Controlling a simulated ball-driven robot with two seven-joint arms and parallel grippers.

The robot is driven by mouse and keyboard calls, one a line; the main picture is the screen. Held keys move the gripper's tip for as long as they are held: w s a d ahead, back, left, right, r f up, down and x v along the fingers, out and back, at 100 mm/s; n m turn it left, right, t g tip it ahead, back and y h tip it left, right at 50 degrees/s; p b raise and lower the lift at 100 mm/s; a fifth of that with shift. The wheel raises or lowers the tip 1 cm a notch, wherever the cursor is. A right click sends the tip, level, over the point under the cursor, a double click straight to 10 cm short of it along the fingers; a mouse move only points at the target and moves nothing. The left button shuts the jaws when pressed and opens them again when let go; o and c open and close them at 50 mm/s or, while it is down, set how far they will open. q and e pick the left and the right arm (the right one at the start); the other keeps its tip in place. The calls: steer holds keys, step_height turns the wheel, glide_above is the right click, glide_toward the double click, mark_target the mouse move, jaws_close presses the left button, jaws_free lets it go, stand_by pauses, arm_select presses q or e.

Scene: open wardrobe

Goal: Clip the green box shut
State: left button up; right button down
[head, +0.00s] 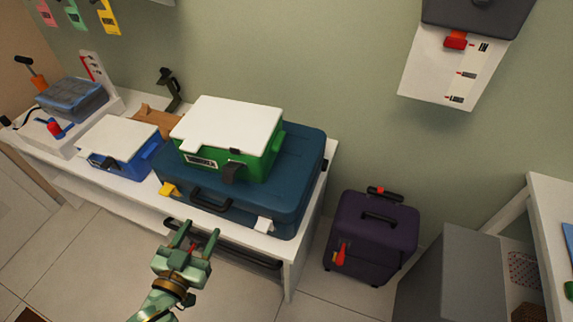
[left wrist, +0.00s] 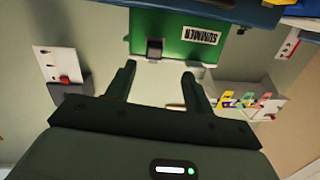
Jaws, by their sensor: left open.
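The green box (head: 262,160) sits on the dark blue suitcase (head: 303,160), and its white lid (head: 228,122) lies down on it. A dark clip (head: 232,173) hangs at its front, sticking outward, below a small dark catch (head: 235,150) at the lid's edge. My left gripper (head: 198,232) is open and empty, in front of and below the box, apart from it. In the left wrist view the green box (left wrist: 180,30) appears upside down beyond the fingers (left wrist: 159,70), with the clip (left wrist: 154,48) between and beyond the fingertips. My right gripper is not in view.
A blue box with white lid (head: 118,140) stands left of the suitcase on the white bench (head: 310,215). The suitcase has a yellow latch (head: 168,188) and a white latch (head: 264,225) in front. A purple suitcase (head: 370,240) stands on the floor at right.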

mark_target(227, 177)
arm_select(q)
steer(key=shift+n+t+h, duration=0.4)
steer(key=x, duration=0.5)
steer(key=r+b+x, duration=0.1)
steer(key=x, duration=1)
steer(key=shift+d+r, duration=0.15)
steer(key=shift+r, duration=0.05)
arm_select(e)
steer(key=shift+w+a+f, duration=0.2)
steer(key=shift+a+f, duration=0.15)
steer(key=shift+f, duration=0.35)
arm_select(q)
steer(key=c, duration=0.9)
steer(key=shift+r, duration=0.1)
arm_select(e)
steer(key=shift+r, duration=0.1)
